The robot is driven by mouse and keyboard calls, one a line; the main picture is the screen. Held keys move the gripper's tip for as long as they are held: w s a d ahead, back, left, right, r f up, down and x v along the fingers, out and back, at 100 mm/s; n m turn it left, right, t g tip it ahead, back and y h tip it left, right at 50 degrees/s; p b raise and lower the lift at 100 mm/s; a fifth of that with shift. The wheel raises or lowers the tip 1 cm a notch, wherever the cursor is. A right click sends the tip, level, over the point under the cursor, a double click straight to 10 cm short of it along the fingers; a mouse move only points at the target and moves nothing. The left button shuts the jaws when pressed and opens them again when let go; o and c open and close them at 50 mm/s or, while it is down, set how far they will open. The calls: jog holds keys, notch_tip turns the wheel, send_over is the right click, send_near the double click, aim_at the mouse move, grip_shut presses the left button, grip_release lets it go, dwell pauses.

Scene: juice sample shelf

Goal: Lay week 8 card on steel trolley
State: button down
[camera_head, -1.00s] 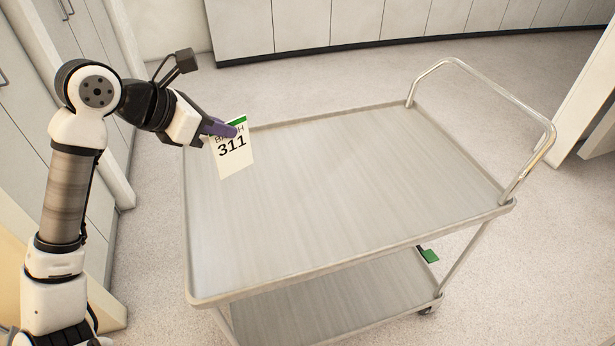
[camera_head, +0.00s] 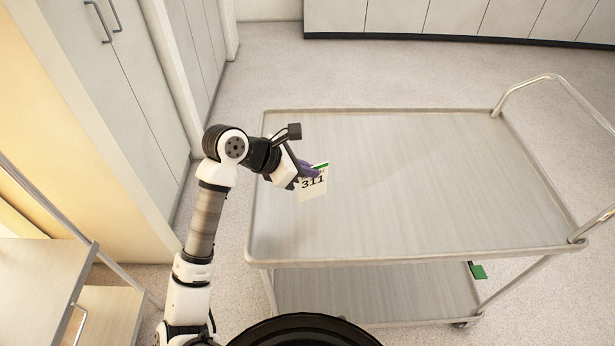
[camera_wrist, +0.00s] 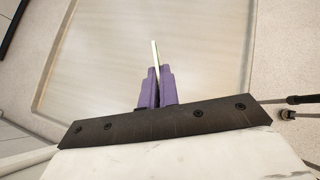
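The card hangs upright from the purple fingers, over the left part of the steel trolley's top shelf (camera_head: 410,190). I cannot read a week number on it. In the wrist view the card (camera_wrist: 155,55) is seen edge-on between the purple fingers (camera_wrist: 155,92), with the trolley top (camera_wrist: 110,60) beyond it. The top shelf is bare.
The trolley's tubular handle (camera_head: 560,85) rises at its right end. A green tag or pedal (camera_head: 478,271) shows low at the right. A wooden shelf unit (camera_head: 40,275) stands at the lower left. Cabinets (camera_head: 120,90) line the left and back.

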aim_at(307, 181)
notch_tip(307, 181, down, 4)
jog(key=shift+r+p, duration=0.2)
jog(key=shift+p, duration=0.25)
jog(key=shift+f, duration=0.15)
jog(key=shift+f+b, duration=0.15)
jog(key=shift+b, duration=0.15)
jog(key=c, duration=1.6)
grip_release()
jog(key=shift+c, duration=0.2)
jog(key=shift+r, duration=0.2)
